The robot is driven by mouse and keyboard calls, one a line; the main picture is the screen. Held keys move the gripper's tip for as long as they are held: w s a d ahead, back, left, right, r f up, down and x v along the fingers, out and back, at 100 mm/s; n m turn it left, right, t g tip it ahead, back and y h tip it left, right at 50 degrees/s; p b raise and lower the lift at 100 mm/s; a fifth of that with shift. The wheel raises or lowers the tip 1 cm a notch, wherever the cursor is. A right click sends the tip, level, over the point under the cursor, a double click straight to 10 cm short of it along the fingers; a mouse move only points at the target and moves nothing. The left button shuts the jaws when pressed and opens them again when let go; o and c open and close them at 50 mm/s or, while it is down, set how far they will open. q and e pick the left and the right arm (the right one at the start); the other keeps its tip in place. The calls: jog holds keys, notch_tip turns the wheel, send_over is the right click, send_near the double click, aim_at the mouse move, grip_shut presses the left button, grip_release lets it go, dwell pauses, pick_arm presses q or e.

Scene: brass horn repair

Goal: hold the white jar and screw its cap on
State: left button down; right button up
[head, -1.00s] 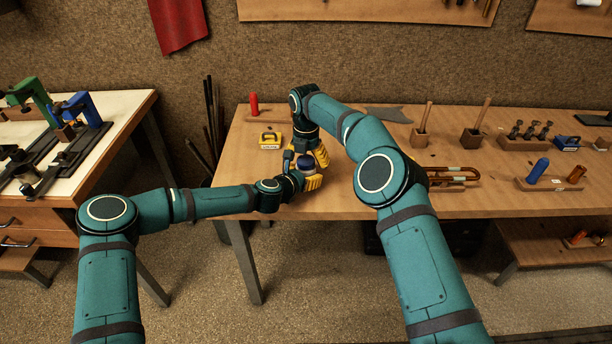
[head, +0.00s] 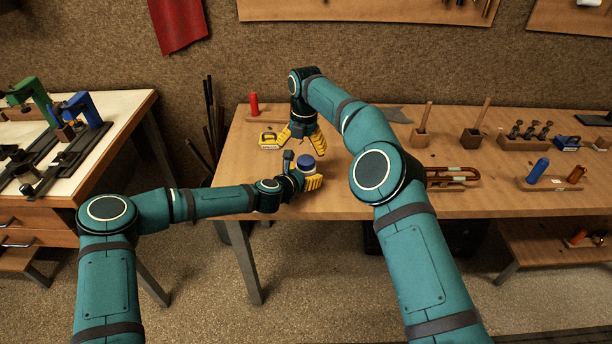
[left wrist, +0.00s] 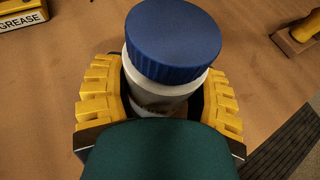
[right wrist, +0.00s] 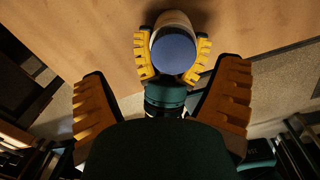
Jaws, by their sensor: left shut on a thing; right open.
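The white jar (left wrist: 160,98) stands upright between the yellow fingers of my left gripper (left wrist: 160,105), which is shut on it. The blue cap (left wrist: 173,40) sits on top of the jar; I cannot tell how tight it is. The cap also shows in the head view (head: 306,161) and from above in the right wrist view (right wrist: 174,52). My right gripper (head: 303,143) is open and empty, up behind the jar and apart from it. In the right wrist view its spread fingers (right wrist: 164,100) are on either side of the picture, with the jar beyond them.
A yellow grease tin (head: 270,140) lies on the bench (head: 245,180) behind and left of the jar. A red cylinder (head: 254,104) stands at the back.

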jog(key=w+a+r+m+t+y, duration=0.25)
jog(key=w+a+r+y, duration=0.2)
jog(key=a, duration=0.25)
jog(key=w+a+r+m+t+y, duration=0.2)
jog(key=w+a+r+t+y, duration=0.2)
jog(key=a+r+y, duration=0.15)
jog(key=w+d+r+m+t+h, duration=0.6)
jog(key=w+r+m+t, duration=0.4)
jog(key=m, duration=0.6)
jog(key=d+f+m+g+h, duration=0.1)
jog(key=d+f+m+h, duration=0.2)
jog(key=d+m+h, duration=0.35)
jog(key=m+g+y, duration=0.2)
jog(key=m+g, duration=0.8)
jog(key=g, duration=0.5)
send_over(306, 160)
jog(key=shift+h, duration=0.25)
jog(key=f, duration=1.3)
jog(key=shift+w+d+f, duration=0.1)
jog(key=shift+w+f, duration=0.2)
jog(key=shift+s+g, duration=0.3)
jog(key=shift+g, duration=0.05)
jog(key=shift+f, duration=4.05)
